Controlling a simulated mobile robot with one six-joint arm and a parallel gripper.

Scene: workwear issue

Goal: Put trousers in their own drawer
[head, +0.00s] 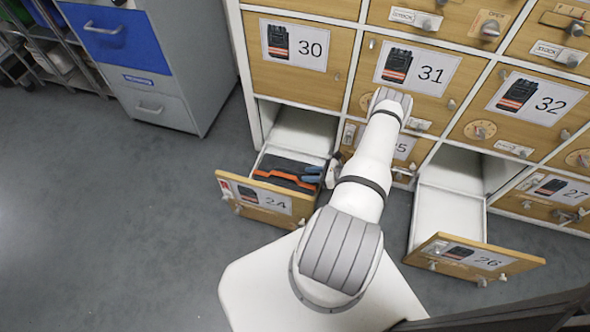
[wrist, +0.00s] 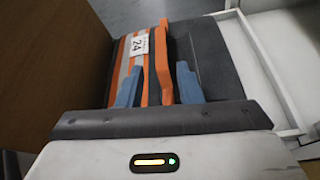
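Folded dark trousers with orange and grey bands (head: 285,174) lie in the pulled-out drawer 24 (head: 262,200) in the head view. In the wrist view the trousers (wrist: 205,58) carry a white tag (wrist: 139,45) reading 24. My gripper (head: 318,174) is at the right side of the trousers, low in the drawer. In the wrist view its two blue fingers (wrist: 160,80) stand apart on either side of a raised orange strip of the trousers. Narrow gaps seem to show beside the strip, so the fingers look open. My arm hides part of the drawer.
Drawer 26 (head: 475,255) is also pulled out at the right and looks empty inside. Shut drawers 30 (head: 295,45), 31 (head: 418,68), 32 (head: 533,98) and 27 (head: 550,190) surround them. A grey cabinet with a blue drawer (head: 118,38) stands at the left. The floor at left is clear.

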